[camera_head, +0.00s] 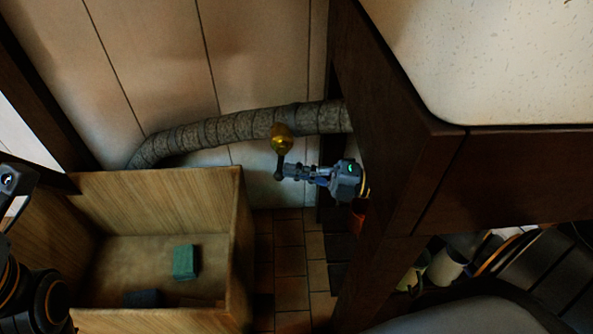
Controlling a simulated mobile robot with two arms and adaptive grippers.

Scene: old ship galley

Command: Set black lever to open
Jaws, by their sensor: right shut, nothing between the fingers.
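A brass valve (282,136) sits on the wrapped pipe along the wall. The black lever (280,165) hangs down from the valve, dark and short. My right gripper (287,172) reaches in from the right, below the pipe. It is shut and empty, with its fingertips right beside the lever's lower part. I cannot tell whether they touch it. Part of my left arm shows at the left edge; its fingers are not visible.
The wrapped pipe (230,127) runs along the panelled wall. A wooden crate (238,215) with a green block (186,262) in it stands at lower left. A dark wooden counter (400,150) fills the right side. A strip of tiled floor (291,262) lies between them.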

